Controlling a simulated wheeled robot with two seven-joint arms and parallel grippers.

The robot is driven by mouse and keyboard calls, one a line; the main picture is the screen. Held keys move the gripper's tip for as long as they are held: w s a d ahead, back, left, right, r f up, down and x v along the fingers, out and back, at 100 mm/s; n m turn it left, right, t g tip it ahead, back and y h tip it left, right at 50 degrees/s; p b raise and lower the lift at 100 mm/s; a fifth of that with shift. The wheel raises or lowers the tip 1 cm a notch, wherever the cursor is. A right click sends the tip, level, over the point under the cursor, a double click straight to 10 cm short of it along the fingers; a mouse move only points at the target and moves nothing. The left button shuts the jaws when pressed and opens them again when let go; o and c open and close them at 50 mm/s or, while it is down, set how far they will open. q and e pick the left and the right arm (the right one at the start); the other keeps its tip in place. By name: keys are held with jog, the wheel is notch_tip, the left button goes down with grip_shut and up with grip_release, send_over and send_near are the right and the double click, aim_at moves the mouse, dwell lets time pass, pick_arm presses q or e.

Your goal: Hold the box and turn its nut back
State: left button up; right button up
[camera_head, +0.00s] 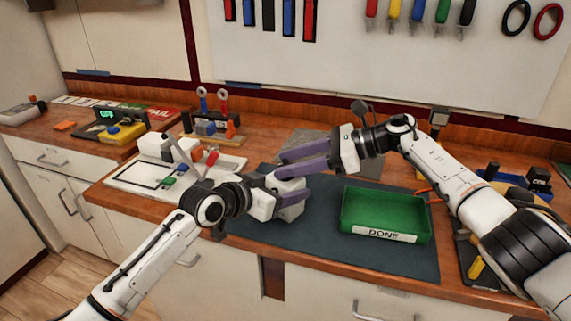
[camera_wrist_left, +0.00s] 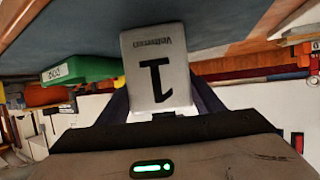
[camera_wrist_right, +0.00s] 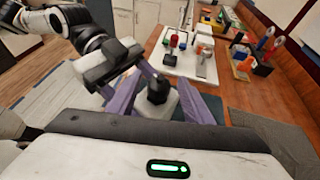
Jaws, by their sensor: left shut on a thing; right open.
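My left gripper (camera_head: 276,192) is shut on a pale grey box (camera_head: 292,208) over the dark mat. In the left wrist view the box (camera_wrist_left: 158,62) shows a black "1" and small lettering, with a finger on each side. In the right wrist view a black nut (camera_wrist_right: 157,88) sits on the pale box (camera_wrist_right: 165,106). My right gripper (camera_head: 282,163) is open, its purple fingers above the box in the head view. From its wrist the nut shows between the spread fingers; contact cannot be told.
A green tray (camera_head: 386,237) marked DONE stands on the dark mat (camera_head: 330,258) to the right. A white board (camera_head: 125,172) with small parts lies left, near a tool rack (camera_head: 212,130). Mat in front of the tray is clear. Tools hang on the back wall.

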jog(key=v, duration=1)
jog(key=shift+d, duration=0.3)
jog(key=a+m+t, duration=0.3)
jog(key=a+t, duration=0.4)
jog(key=t, duration=0.2)
jog(key=s+d+f+m+t+h, duration=0.2)
jog(key=s+f+m+t+h, duration=0.25)
jog(key=s+m, duration=0.35)
jog(key=shift+n, duration=0.3)
jog(key=x, duration=1.1)
jog(key=shift+a+f, duration=0.1)
jog(key=shift+a, duration=0.2)
